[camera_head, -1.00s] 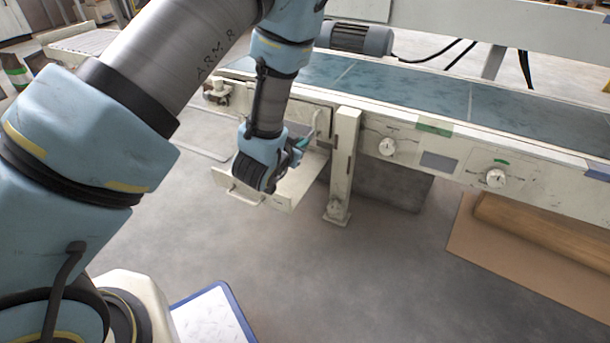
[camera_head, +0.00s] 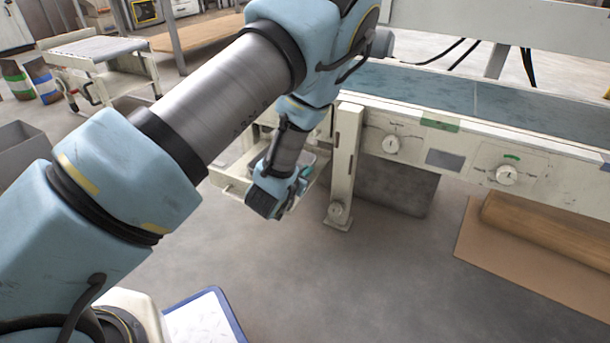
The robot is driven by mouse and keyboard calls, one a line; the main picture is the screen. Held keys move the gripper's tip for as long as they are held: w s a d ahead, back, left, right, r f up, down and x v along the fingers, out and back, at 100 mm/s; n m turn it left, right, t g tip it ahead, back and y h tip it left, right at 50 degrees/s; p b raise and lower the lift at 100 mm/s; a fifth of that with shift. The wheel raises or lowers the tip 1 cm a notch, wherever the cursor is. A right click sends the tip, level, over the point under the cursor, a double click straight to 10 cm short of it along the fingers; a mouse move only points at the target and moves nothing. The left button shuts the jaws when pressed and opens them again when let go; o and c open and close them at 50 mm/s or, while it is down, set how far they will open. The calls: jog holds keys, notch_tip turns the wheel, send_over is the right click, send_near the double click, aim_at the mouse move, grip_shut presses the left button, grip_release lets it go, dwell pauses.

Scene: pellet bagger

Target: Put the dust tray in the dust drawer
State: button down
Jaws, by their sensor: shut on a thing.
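The dust drawer (camera_head: 233,190) is a cream, open-topped drawer, pulled out from under the conveyor, left of the cream support post. My gripper (camera_head: 298,188) is over the right part of the drawer, pointing down, with its teal fingers partly hidden by the wrist. It is shut on a grey thing, seemingly the dust tray (camera_head: 311,158), of which only a small part shows behind the wrist. The tray appears to be within or just above the drawer; I cannot tell whether it touches the drawer floor.
The conveyor frame with dials (camera_head: 391,144) runs across the back right. A cream post (camera_head: 343,165) stands close to the drawer's right side. A brown roll (camera_head: 550,225) lies on cardboard at right. A blue-rimmed white panel (camera_head: 205,318) is at the bottom. The middle floor is clear.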

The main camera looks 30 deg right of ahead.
jog(key=c, duration=1)
grip_release()
jog(key=shift+c, duration=0.2)
